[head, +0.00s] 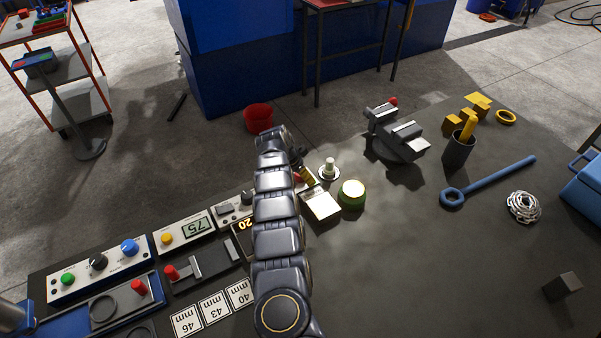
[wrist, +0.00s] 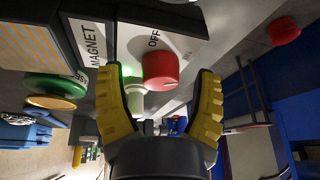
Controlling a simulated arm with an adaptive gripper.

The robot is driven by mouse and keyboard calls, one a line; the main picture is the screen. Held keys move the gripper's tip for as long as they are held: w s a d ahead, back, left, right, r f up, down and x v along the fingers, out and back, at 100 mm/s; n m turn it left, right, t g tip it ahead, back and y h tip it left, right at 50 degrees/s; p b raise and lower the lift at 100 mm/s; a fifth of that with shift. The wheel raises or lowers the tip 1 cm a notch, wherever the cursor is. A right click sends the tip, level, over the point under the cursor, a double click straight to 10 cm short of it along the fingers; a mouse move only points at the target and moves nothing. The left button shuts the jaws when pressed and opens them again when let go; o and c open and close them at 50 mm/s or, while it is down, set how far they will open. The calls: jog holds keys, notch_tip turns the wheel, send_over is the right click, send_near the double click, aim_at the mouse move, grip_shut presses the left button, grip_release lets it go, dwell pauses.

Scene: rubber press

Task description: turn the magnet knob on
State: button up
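The magnet box, with a white panel lettered MAGNET and OFF (wrist: 90,42), fills the top of the wrist view. Its red round knob (wrist: 160,69) sticks out from the panel near the word OFF. My gripper (wrist: 159,76) is open, its two yellow fingers spread to either side of the knob, with visible gaps on both sides. Whether the fingertips reach as deep as the knob is hard to tell. A green glow shows on the panel left of the knob. In the head view my arm hides most of the gripper (head: 307,175), beside a white-faced box (head: 320,204).
A green round button (head: 352,194) and a white post on a round base (head: 329,169) stand just right of the gripper. A vise (head: 397,135) is behind them. Control panels (head: 100,267) line the left.

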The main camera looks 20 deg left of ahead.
jog(key=c, duration=0.9)
jog(key=shift+d+f+n, duration=0.1)
jog(key=shift+f+n, duration=0.05)
jog(key=shift+n, duration=0.45)
jog(key=o, duration=1.1)
jog(key=shift+s+a+r+y, duration=0.1)
jog(key=shift+s+r+y, duration=0.05)
jog(key=shift+r, duration=0.2)
jog(key=shift+s+a+r+y, duration=0.1)
jog(key=shift+r+y, duration=0.05)
jog(key=shift+r, duration=0.2)
jog(key=v, duration=1)
jog(key=shift+s+r, duration=0.15)
jog(key=shift+r, duration=0.1)
